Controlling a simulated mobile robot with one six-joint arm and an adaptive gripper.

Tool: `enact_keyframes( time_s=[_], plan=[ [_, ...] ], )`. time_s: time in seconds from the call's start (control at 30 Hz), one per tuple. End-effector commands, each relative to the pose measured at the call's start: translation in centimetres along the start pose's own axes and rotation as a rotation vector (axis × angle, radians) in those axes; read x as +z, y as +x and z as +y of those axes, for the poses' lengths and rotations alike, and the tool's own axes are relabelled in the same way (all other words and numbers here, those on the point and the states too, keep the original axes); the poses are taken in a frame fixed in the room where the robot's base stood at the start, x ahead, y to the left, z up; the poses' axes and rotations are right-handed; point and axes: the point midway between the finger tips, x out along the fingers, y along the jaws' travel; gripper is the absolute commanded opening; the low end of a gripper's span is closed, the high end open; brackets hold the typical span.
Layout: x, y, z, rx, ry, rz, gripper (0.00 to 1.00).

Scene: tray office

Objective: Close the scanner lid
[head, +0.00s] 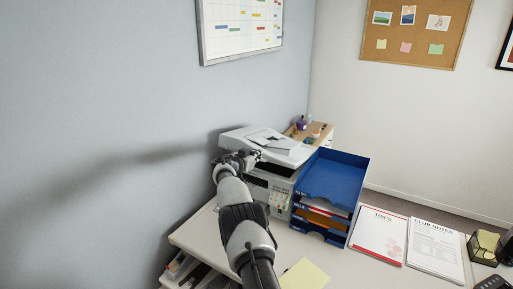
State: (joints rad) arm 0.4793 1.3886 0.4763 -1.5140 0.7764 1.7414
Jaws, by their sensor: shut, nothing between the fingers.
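The scanner (267,187) is a light grey office machine against the left wall at the back of the desk. Its flat lid (290,153) lies across the top and looks down or nearly so; I cannot tell whether a small gap is left. My gripper (252,157) is shut and empty at the left front edge of the lid. I cannot tell whether it touches the lid. My arm hides part of the scanner's left front.
A blue stacked letter tray (333,177) stands close to the scanner's right. Printed papers (379,234) and a yellow sheet (304,275) lie on the desk. A small wooden surface with bottles (301,124) is behind the scanner. The wall is close on the left.

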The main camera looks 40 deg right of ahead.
Motion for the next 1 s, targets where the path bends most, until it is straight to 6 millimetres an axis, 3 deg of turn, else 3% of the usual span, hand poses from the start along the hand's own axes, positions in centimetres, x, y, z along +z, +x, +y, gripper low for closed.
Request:
enact_keyframes(
  time_s=[0.03,0.1,0.33,0.63,1.0],
  plan=[
    [1.9,0.4,0.0,0.000,-0.003,-0.003,0.00],
    [3.4,0.7,-0.1,0.002,-0.001,0.000,0.00],
    [6.6,1.2,-0.1,0.003,0.000,0.000,0.00],
    [8.6,1.6,-0.1,0.004,0.001,0.001,0.00],
    [9.0,1.7,-0.1,0.004,0.001,0.002,0.00]
  ],
)
